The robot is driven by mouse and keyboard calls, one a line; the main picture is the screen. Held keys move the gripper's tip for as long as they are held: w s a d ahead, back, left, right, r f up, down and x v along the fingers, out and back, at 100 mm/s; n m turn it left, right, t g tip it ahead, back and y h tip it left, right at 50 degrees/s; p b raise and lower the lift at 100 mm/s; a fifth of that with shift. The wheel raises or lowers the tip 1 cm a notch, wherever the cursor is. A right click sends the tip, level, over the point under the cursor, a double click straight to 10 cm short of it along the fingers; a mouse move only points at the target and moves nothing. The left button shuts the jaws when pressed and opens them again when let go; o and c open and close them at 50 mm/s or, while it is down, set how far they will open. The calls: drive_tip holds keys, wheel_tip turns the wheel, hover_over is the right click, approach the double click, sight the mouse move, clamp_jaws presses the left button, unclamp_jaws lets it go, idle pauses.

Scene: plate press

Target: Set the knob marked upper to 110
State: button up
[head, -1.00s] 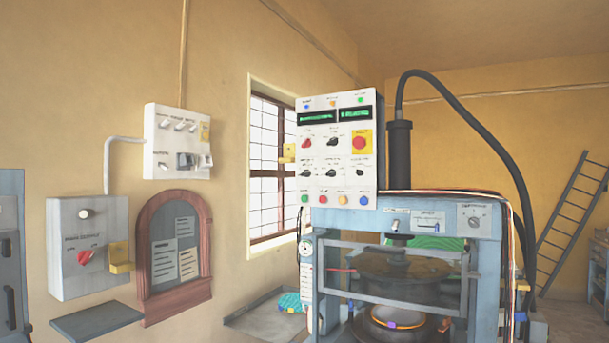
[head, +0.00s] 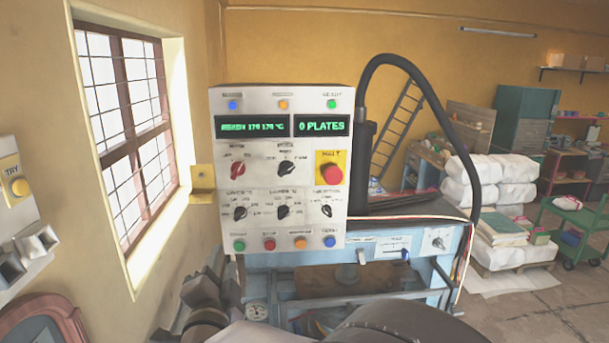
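The white control panel (head: 281,165) stands at the middle of the head view. Its left display (head: 252,126) seems to read READY 170 170 °C. The lower knob row has a left black knob (head: 240,213), a middle black knob (head: 283,211) and a right black knob (head: 326,210). Their labels are too blurred for me to tell surely which is marked upper, and the dial values are not legible. My gripper (head: 212,286) shows at the bottom, below and left of the panel, apart from the knobs. Its finger opening is unclear.
A red HALT button (head: 332,174) on a yellow plate sits right of the upper knobs. Several coloured buttons line the panel's bottom. The blue press frame (head: 375,262) is below and right.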

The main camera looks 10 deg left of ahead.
sight(240, 218)
drive_tip(key=p+x, duration=0.1)
drive_tip(key=x, duration=0.4)
drive_tip(key=d+p+x, duration=0.1)
drive_tip(key=p+x, duration=0.1)
drive_tip(key=x, duration=0.3)
drive_tip(key=d+r+p+x, duration=0.1)
drive_tip(key=p+x, duration=0.1)
drive_tip(key=x, duration=0.3)
drive_tip(key=shift+w+a, duration=0.1)
drive_tip(key=shift+w, duration=0.5)
drive_tip(key=shift+w+a+f, duration=0.1)
drive_tip(key=shift+w+a, duration=0.15)
drive_tip(key=shift+w, duration=0.1)
clamp_jaws()
